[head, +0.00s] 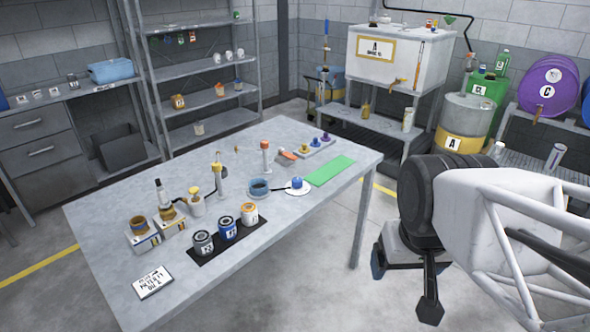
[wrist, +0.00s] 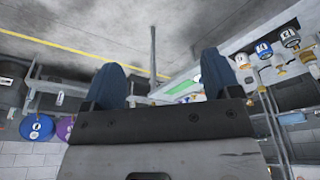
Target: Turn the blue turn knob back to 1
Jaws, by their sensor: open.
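A small blue knob (head: 297,183) sits on a round white dial plate (head: 299,191) near the right part of the grey workbench (head: 100,230). Its markings are too small to read, so I cannot tell its setting. My gripper (head: 402,264) is off the bench's right side, apart from the knob, pointing down toward the floor area. In the wrist view my gripper (wrist: 160,78) shows two blue fingers spread wide, open with nothing between them. I cannot make out the knob in the wrist view.
A green mat (head: 330,170) lies right of the knob, and a dark cup (head: 259,189) stands left of it. Several labelled cans stand on a black mat (head: 205,248) in front. A tall orange-topped bottle (head: 265,158) stands behind. Open floor lies between bench and gripper.

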